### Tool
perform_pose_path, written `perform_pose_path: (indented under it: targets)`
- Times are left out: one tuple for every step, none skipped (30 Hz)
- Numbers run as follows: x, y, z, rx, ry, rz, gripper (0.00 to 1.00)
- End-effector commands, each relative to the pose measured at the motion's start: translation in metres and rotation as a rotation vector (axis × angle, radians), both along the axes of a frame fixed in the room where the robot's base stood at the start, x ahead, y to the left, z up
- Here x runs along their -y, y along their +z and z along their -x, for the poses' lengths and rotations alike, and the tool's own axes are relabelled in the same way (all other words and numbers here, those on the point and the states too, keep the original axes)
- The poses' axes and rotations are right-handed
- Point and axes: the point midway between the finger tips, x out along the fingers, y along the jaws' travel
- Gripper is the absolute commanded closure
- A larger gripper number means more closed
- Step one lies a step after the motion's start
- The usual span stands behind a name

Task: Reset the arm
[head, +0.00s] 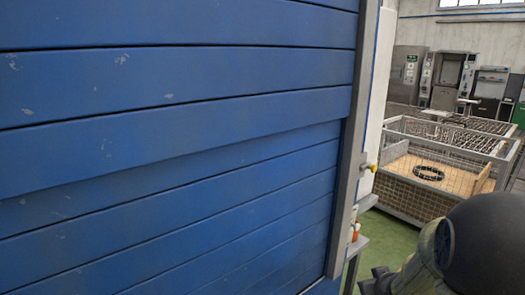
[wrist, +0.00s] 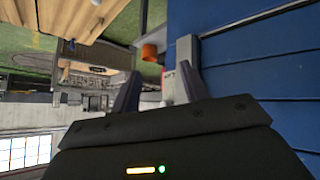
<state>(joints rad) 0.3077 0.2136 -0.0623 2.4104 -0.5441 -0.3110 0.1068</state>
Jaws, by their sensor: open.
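My gripper (wrist: 160,88) shows in the wrist view with its two dark fingers spread apart and nothing between them. Beyond the fingers are a grey post edge and an orange object (wrist: 150,53). In the head view, part of my arm shows as a dark rounded link at the lower right, and I cannot make out the fingertips clearly there.
A blue slatted panel (head: 170,120) with a grey frame (head: 348,150) fills the left of the head view, close by. A mesh crate (head: 410,195) holding a dark ring (head: 428,173) stands at the right. Machines (head: 450,80) line the back. Green floor shows between.

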Motion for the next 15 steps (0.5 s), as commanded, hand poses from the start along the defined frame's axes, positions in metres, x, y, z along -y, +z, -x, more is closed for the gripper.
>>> perform_pose_path:
  targets:
    - [-0.017,-0.002,0.012,-0.053,-0.014,-0.013,0.55]
    - [-0.025,-0.005,0.020,-0.089,-0.027,-0.022,0.55]
    - [-0.037,-0.008,0.030,-0.136,-0.041,-0.035,0.55]
    - [-0.045,-0.010,0.039,-0.169,-0.050,-0.045,0.55]
    - [-0.052,-0.013,0.047,-0.202,-0.058,-0.056,0.55]
    - [-0.062,-0.015,0.058,-0.244,-0.067,-0.069,0.55]
    - [-0.069,-0.017,0.065,-0.273,-0.072,-0.080,0.55]
    - [-0.076,-0.018,0.073,-0.302,-0.077,-0.089,0.55]
    - [-0.085,-0.020,0.084,-0.340,-0.082,-0.103,0.55]
    - [-0.090,-0.021,0.091,-0.365,-0.085,-0.112,0.55]
    - [-0.097,-0.022,0.098,-0.391,-0.085,-0.121,0.55]
    - [-0.104,-0.024,0.107,-0.423,-0.087,-0.133,0.55]
    - [-0.111,-0.024,0.115,-0.448,-0.087,-0.143,0.55]
    - [-0.116,-0.025,0.122,-0.472,-0.087,-0.152,0.55]
    - [-0.124,-0.026,0.131,-0.503,-0.087,-0.164,0.55]
